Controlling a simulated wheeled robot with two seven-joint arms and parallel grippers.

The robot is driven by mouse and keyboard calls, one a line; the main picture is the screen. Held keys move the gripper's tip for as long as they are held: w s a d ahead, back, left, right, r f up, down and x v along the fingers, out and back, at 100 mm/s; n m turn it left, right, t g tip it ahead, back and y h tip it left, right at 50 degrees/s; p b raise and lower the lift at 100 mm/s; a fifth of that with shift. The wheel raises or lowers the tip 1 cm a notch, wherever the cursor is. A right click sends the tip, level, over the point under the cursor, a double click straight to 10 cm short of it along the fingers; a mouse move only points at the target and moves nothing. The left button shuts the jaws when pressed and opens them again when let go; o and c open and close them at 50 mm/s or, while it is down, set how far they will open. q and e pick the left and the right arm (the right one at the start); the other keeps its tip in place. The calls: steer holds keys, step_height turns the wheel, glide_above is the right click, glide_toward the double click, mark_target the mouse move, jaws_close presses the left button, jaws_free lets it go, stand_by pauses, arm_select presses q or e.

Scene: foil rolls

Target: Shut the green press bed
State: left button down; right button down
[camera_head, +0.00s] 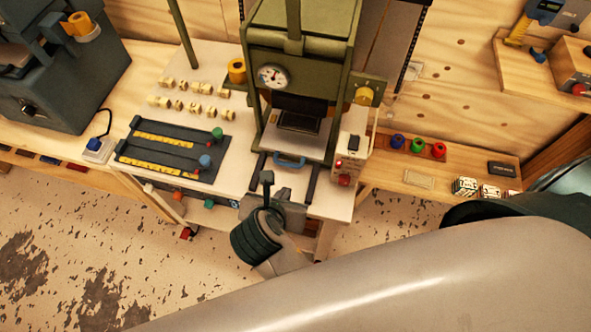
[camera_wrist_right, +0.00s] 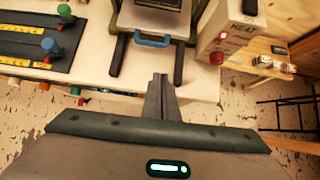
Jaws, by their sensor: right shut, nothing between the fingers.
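The green press (camera_head: 300,50) stands on the white-topped bench with a round dial on its front. Its pale bed (camera_head: 297,146) sits low in the press opening, with a dark plate on it. The bed's blue handle (camera_head: 289,160) faces me; it also shows in the right wrist view (camera_wrist_right: 152,41). Two dark rails run bare in front of the bed. My right gripper (camera_head: 267,180) is shut and empty, just in front of the handle and apart from it; its fingertips (camera_wrist_right: 160,80) point toward the bed between the rails. My left gripper is not in view.
A control box (camera_head: 349,150) marked HEAT with a red button stands right of the bed. A dark rack (camera_head: 172,150) with green and blue knobs lies to the left. Red, green and blue spools (camera_head: 418,146) sit on the right bench. My arm fills the foreground.

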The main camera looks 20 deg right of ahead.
steer(key=p, duration=0.2)
glide_toward(300, 158)
steer(key=s+a, duration=0.1)
steer(key=s+f, duration=0.1)
steer(key=s+a+f, duration=0.1)
steer(key=s, duration=0.1)
steer(key=shift+a+f, duration=0.25)
steer(key=shift+a, duration=0.05)
steer(key=w, duration=0.1)
steer(key=w+d+f+p, duration=0.1)
steer(key=shift+w+d, duration=0.3)
steer(key=shift+w, duration=0.05)
steer(key=shift+w+d+f+p, duration=0.3)
steer(key=shift+w+d+p, duration=0.1)
steer(key=shift+w, duration=0.1)
steer(key=shift+w+d, duration=0.55)
steer(key=shift+w, duration=0.25)
steer(key=shift+w+d, duration=0.55)
steer(key=shift+w, duration=0.3)
steer(key=shift+r, duration=0.1)
steer(key=shift+s+a, duration=0.1)
